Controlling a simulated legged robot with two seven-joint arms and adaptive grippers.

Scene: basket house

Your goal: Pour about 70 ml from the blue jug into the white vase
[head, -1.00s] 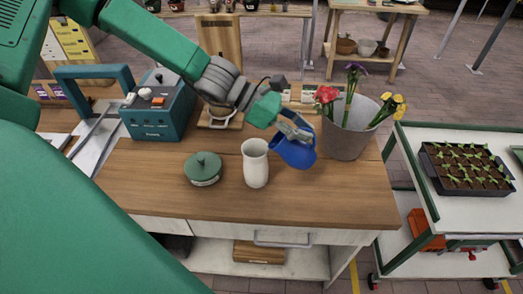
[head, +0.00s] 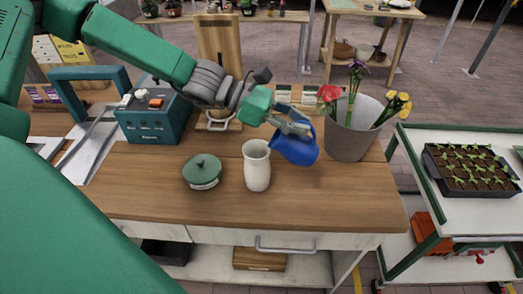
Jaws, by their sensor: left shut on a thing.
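The blue jug (head: 296,147) is in my left gripper (head: 296,130), which is shut on it at its upper right side. The jug is tilted to the left, with its mouth close to the top of the white vase. The white vase (head: 257,168) stands upright on the wooden worktop (head: 330,205), just left of the jug. I cannot tell whether the jug's lip touches the vase rim, and no liquid can be made out. My right gripper is not in view.
A green lidded pot (head: 202,171) stands left of the vase. A grey bucket of flowers (head: 347,138) stands close behind the jug on the right. A teal device (head: 154,122) sits at the left. The worktop's front is clear. A seedling tray (head: 470,168) rests on a cart at the right.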

